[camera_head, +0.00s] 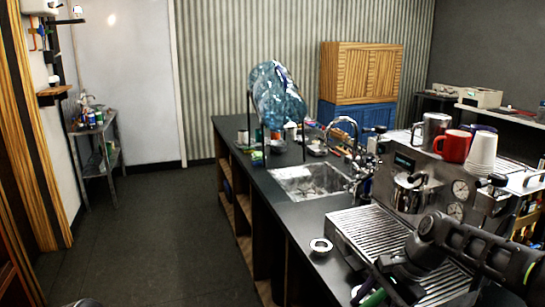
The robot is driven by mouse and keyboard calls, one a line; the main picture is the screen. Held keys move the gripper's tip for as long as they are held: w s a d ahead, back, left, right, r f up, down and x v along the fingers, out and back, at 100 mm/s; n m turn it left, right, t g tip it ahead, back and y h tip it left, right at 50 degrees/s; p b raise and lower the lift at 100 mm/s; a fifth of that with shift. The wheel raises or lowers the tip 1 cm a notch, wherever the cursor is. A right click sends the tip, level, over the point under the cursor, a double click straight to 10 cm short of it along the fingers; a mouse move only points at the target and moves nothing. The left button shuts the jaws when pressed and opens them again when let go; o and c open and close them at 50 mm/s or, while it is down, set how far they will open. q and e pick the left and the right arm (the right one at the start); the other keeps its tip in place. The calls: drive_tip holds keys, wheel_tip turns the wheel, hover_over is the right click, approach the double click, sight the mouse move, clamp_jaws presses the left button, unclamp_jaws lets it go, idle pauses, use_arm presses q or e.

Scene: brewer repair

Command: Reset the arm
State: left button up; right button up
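My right arm comes in from the lower right, in front of the espresso machine (455,185). Its dark end, with what looks like the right gripper (392,277), is over the left part of the slatted metal drip tray (352,229). The fingers are dark and small, and I cannot tell whether they are open or shut. Something green and purple (372,298) shows just below it at the bottom edge; I cannot tell whether it is held. My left gripper is not in view.
A black counter (290,210) holds a sink (310,180), a tilted blue water bottle (277,95) and a small round white-rimmed item (320,246). A red mug (453,146) and stacked white cups (481,155) stand on the machine. The floor (150,240) at left is clear.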

drive_tip(key=s+a+f+n, duration=0.2)
drive_tip(key=s+a+f, duration=0.15)
drive_tip(key=f, duration=0.75)
drive_tip(key=s+a+f+n, duration=0.2)
drive_tip(key=a+f, duration=0.3)
drive_tip(key=f, duration=0.7)
drive_tip(key=s+a+f+n, duration=0.2)
drive_tip(key=s+f+n, duration=0.1)
drive_tip(key=s+f, duration=0.4)
drive_tip(key=s+a+f+n, duration=0.2)
drive_tip(key=s+f, duration=0.5)
drive_tip(key=s, duration=0.7)
drive_tip(key=shift+a+n+g+h, duration=0.4)
drive_tip(key=shift+a, duration=0.25)
drive_tip(key=shift+w+f, duration=0.1)
